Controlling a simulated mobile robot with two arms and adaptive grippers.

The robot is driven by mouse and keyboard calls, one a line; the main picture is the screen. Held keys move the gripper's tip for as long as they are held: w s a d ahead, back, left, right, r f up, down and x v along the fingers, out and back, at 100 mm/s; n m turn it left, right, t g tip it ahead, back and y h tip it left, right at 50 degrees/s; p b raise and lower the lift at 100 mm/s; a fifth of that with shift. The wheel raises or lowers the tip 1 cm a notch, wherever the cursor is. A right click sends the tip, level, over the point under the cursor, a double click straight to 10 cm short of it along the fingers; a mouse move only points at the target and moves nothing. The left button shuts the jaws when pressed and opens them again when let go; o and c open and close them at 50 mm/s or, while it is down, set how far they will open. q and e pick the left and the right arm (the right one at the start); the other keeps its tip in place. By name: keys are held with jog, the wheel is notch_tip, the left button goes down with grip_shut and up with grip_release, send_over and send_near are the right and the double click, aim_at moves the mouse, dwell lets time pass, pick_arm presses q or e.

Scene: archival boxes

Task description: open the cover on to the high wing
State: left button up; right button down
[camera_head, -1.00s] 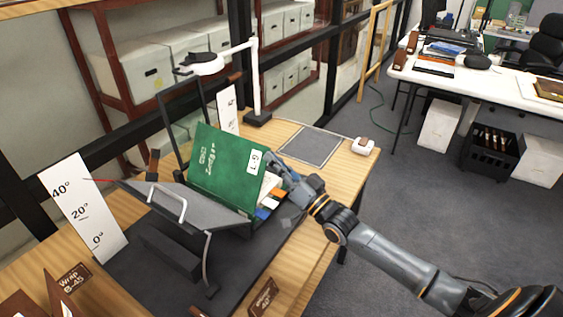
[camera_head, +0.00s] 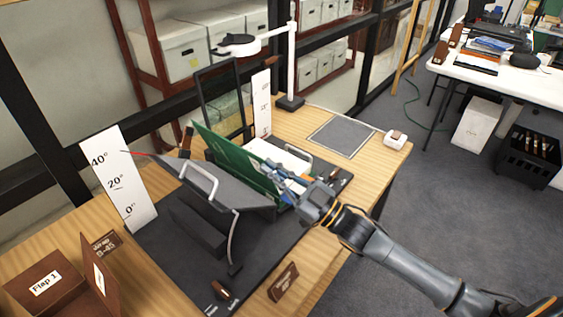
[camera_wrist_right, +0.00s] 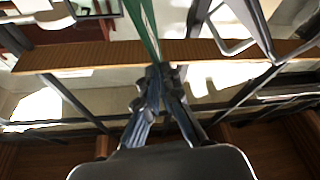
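The green cover (camera_head: 235,157) of the book on the cradle stands steeply tilted, seen nearly edge-on, with white pages (camera_head: 275,155) behind it. The grey wing with a handle (camera_head: 215,193) is to its left, raised at a slant; the cover is apart from it at the top. My right gripper (camera_head: 278,182) is at the cover's near right edge. In the right wrist view the cover (camera_wrist_right: 149,30) shows as a thin green strip running down between the fingertips (camera_wrist_right: 160,70), which are closed on its edge. My left gripper is not in view.
A white angle scale (camera_head: 120,180) stands left of the cradle, a second scale (camera_head: 262,105) behind it. A lamp (camera_head: 291,60) and a dark framed panel (camera_head: 222,100) stand at the back. A grey mat (camera_head: 343,137) lies to the right. Brown boxes (camera_head: 45,285) are at front left.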

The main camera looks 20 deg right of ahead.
jog(key=shift+s+a+f+n+g+y, duration=0.3)
jog(key=shift+s+a+f+n, duration=0.1)
jog(key=shift+a+n, duration=0.25)
jog(key=shift+d, duration=0.1)
jog(key=shift+w, duration=0.1)
jog(key=c, duration=1.5)
grip_release()
jog(key=shift+c, duration=0.2)
jog(key=shift+r, duration=0.1)
jog(key=v, duration=1.2)
